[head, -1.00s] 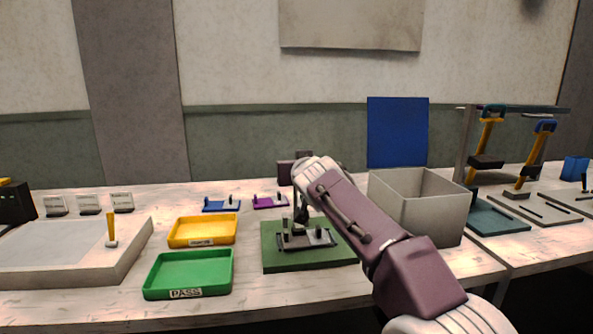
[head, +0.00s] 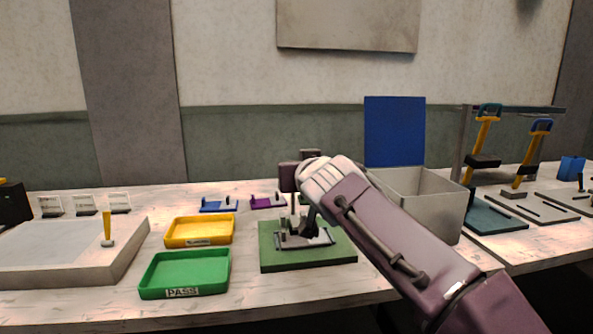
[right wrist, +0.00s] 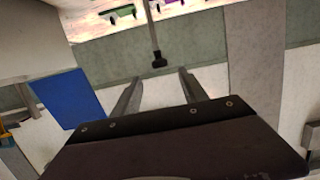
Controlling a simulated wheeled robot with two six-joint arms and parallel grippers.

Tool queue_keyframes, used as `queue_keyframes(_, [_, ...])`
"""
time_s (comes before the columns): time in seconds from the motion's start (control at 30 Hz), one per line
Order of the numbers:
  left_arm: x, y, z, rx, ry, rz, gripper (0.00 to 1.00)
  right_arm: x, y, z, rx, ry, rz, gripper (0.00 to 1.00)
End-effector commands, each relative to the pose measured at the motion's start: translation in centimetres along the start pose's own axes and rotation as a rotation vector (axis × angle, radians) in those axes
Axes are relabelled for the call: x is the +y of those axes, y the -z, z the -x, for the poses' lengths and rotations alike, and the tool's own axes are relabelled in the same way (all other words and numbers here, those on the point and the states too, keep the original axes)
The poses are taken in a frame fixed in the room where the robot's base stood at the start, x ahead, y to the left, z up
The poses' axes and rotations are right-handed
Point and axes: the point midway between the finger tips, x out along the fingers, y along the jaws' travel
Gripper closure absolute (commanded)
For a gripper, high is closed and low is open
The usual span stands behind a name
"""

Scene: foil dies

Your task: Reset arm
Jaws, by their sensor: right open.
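My right arm comes in from the right in the head view, its wrist above the green base (head: 285,260). A grey metal fixture (head: 322,238) with dark parts sits on this base, partly hidden by my wrist. In the right wrist view my right gripper (right wrist: 160,76) is open and empty, both fingers apart. A thin rod with a dark knob (right wrist: 158,60) comes in from the top edge, its tip just beyond and between the fingertips. I cannot tell whether it touches them. My left gripper is not in view.
A yellow tray (head: 200,243) and a green PASS tray (head: 185,292) stand left of the base. A grey open bin (head: 440,207) stands close on the right, with a blue panel (head: 394,130) behind. Small blue (head: 219,206) and purple (head: 267,202) fixtures lie at the back.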

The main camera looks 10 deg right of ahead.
Motion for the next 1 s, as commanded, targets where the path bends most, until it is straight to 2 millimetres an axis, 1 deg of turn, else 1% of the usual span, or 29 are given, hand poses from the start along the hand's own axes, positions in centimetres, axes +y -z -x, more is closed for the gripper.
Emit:
queue_keyframes(0.03, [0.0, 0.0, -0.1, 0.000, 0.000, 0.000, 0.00, 0.0, 0.0, 0.5, 0.001, 0.001, 0.000, 0.49])
queue_keyframes(0.1, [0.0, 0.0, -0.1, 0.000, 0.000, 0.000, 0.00, 0.0, -0.1, 0.8, -0.001, 0.000, 0.001, 0.49])
queue_keyframes(0.33, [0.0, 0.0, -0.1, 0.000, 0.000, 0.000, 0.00, 0.0, 0.0, 0.9, -0.001, -0.001, 0.000, 0.49])
queue_keyframes(0.4, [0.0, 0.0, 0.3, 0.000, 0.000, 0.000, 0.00, 0.0, 0.3, 1.0, -0.001, -0.001, 0.000, 0.49])
queue_keyframes(0.47, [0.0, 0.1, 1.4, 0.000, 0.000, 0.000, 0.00, 0.0, 1.4, 1.2, 0.000, -0.001, 0.000, 0.49])
queue_keyframes(0.5, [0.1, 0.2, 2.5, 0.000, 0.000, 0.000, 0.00, 0.0, 2.5, 1.4, 0.000, -0.001, 0.000, 0.49])
queue_keyframes(0.6, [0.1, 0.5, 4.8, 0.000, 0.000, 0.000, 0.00, 0.0, 4.7, 1.9, 0.000, -0.001, 0.000, 0.49])
queue_keyframes(0.7, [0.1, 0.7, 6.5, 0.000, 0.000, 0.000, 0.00, 0.0, 6.4, 2.2, -0.001, -0.001, 0.000, 0.49])
queue_keyframes(1.0, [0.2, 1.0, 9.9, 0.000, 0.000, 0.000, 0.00, 0.0, 9.8, 2.9, -0.001, -0.001, 0.000, 0.49])
